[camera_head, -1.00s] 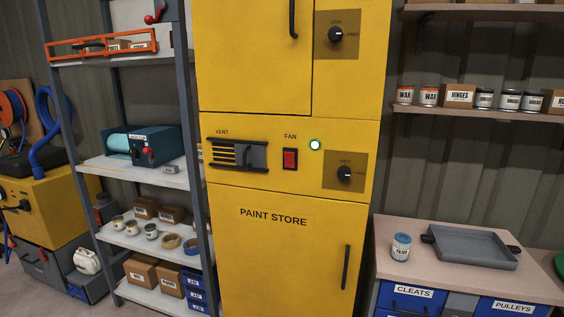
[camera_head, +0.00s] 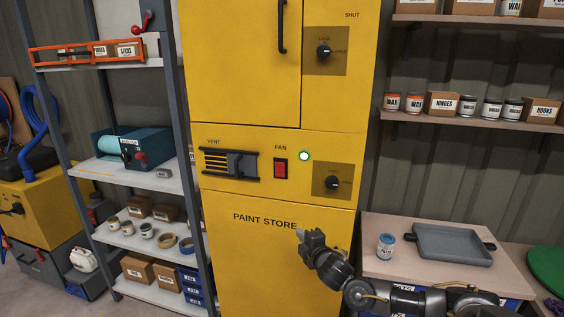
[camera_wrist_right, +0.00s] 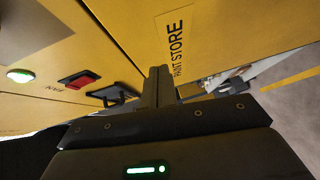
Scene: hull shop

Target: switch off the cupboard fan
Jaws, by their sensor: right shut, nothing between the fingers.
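The yellow paint store cupboard (camera_head: 225,235) stands in the middle of the head view. Its red fan switch (camera_head: 280,169) sits under the word FAN, and it also shows in the right wrist view (camera_wrist_right: 78,79). A round lamp (camera_head: 304,155) beside the switch glows green-white; it also shows in the right wrist view (camera_wrist_right: 20,75). My right gripper (camera_head: 301,234) is shut and empty in front of the lower door, near the PAINT STORE lettering, below and apart from the switch. Its closed fingers also show in the right wrist view (camera_wrist_right: 158,72). My left gripper is not in view.
A vent slider (camera_head: 232,163) is left of the switch, and a dark knob (camera_head: 332,182) is to its right. A workbench (camera_head: 400,268) with a paint tin (camera_head: 385,245) and grey tray (camera_head: 452,242) stands right of the cupboard. Shelving (camera_head: 170,180) stands at the left.

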